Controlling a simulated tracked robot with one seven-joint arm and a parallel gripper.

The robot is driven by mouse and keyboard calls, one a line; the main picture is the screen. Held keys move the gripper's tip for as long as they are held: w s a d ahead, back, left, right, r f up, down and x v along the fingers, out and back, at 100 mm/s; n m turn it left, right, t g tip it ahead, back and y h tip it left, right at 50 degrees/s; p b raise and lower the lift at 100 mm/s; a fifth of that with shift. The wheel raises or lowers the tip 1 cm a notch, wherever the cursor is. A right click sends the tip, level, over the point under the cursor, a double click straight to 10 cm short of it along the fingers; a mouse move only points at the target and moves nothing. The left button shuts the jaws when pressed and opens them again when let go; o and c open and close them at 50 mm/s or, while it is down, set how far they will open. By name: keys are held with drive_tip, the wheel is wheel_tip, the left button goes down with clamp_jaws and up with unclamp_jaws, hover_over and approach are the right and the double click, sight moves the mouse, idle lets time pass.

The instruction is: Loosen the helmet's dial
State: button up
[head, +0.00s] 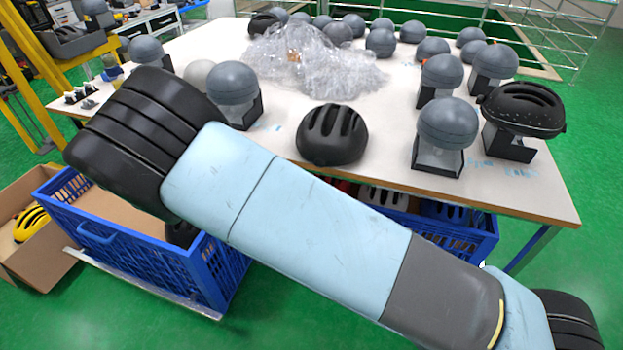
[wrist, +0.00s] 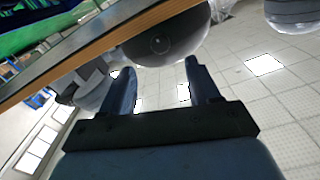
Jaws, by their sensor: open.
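A black vented helmet (head: 332,135) sits on the near middle of the white table (head: 390,165) in the head view. A second black helmet (head: 522,108) is on a stand at the table's right end. No dial can be made out on either. My gripper (wrist: 160,80) shows in the wrist view, its two dark blue fingers apart with nothing between them. A dark grey rounded thing (wrist: 165,42), with a small round mark, lies beyond the fingertips; I cannot tell whether it is a helmet or a headform. The gripper itself is hidden in the head view.
Several grey headforms (head: 447,125) on black stands line the table. Clear plastic wrap (head: 305,62) is heaped on its far middle. A blue crate (head: 205,268) and a cardboard box (head: 30,255) stand at the left. The table's wooden edge (wrist: 110,42) crosses the wrist view close to the fingers.

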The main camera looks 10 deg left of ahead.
drive_tip(key=s, duration=0.4)
drive_tip(key=shift+s+a, duration=0.2)
drive_tip(key=shift+s, duration=0.1)
